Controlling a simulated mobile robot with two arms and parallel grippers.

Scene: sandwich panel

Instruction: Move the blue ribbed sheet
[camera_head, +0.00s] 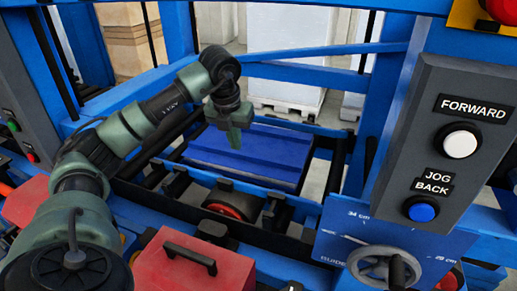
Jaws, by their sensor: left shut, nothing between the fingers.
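The blue ribbed sheet (250,155) lies flat inside the machine frame, behind the front rollers. My left arm comes in from the left and reaches over the machine. Whether the fingertips touch the sheet cannot be told. The gripper hides a small part of the sheet. My right gripper is not in view.
A grey control box (445,150) with a white FORWARD button (461,144) and a blue JOG BACK button (421,209) stands at right. A handwheel (384,265) sits below it. A red box with a black handle (178,262) is in front. Blue frame beams surround the sheet.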

